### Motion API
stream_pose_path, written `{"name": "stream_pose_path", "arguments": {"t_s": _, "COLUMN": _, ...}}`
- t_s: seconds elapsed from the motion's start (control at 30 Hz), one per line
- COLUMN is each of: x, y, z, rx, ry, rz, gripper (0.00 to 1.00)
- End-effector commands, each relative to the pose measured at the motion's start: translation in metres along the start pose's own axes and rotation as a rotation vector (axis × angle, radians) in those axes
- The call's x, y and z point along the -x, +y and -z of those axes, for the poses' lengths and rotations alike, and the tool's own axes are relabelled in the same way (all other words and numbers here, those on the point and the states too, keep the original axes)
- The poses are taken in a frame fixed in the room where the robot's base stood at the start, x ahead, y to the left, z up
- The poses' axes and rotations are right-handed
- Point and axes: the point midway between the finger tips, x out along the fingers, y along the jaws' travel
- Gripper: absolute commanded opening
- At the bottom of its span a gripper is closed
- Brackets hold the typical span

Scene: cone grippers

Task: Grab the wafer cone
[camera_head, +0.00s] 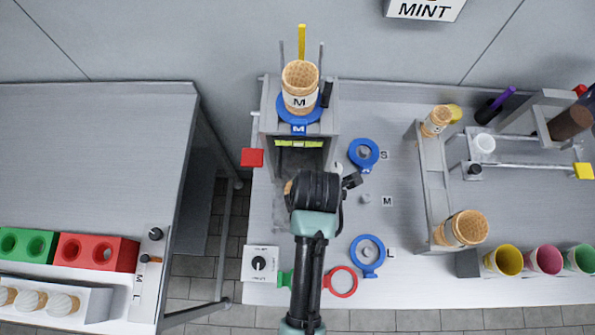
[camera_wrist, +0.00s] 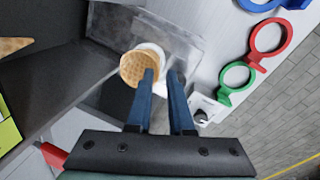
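A wafer cone (camera_wrist: 133,69) with a round waffle mouth and a white part beside it shows at the fingertips in the wrist view. In the head view only a sliver of it (camera_head: 288,187) shows left of my gripper (camera_head: 317,182), which hides the rest. It is in the grey bay below the M stand. In the wrist view my gripper (camera_wrist: 162,75) has its two dark blue fingers apart. The left finger overlaps the cone's mouth; I cannot tell whether either finger touches it. Another wafer cone (camera_head: 300,80), labelled M, stands upright in a blue ring on top of the stand.
More cones, a small one (camera_head: 437,120) and a large one (camera_head: 468,228), sit in the grey rack at right. Blue rings (camera_head: 367,250) and a red ring (camera_head: 343,281) lie on the counter. A knob box (camera_head: 260,263) stands at the front left. The bay's walls are close to my fingers.

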Motion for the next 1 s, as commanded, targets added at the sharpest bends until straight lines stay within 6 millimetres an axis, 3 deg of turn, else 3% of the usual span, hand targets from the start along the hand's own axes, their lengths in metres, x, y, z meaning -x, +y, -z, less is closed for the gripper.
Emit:
{"name": "stream_pose_path", "arguments": {"t_s": 0.3, "x": -0.031, "y": 0.001, "z": 0.002, "rx": -0.001, "ry": -0.001, "rz": 0.000, "gripper": 0.20}}
{"name": "stream_pose_path", "arguments": {"t_s": 0.53, "x": -0.033, "y": 0.001, "z": 0.002, "rx": 0.000, "ry": -0.001, "rz": -0.001, "gripper": 0.20}}
{"name": "stream_pose_path", "arguments": {"t_s": 0.57, "x": -0.033, "y": 0.001, "z": 0.002, "rx": 0.000, "ry": -0.001, "rz": -0.001, "gripper": 0.18}}
{"name": "stream_pose_path", "arguments": {"t_s": 0.67, "x": -0.032, "y": 0.001, "z": 0.002, "rx": 0.000, "ry": -0.001, "rz": -0.001, "gripper": 0.00}}
{"name": "stream_pose_path", "arguments": {"t_s": 1.0, "x": -0.032, "y": 0.001, "z": 0.002, "rx": 0.000, "ry": -0.001, "rz": -0.001, "gripper": 0.00}}
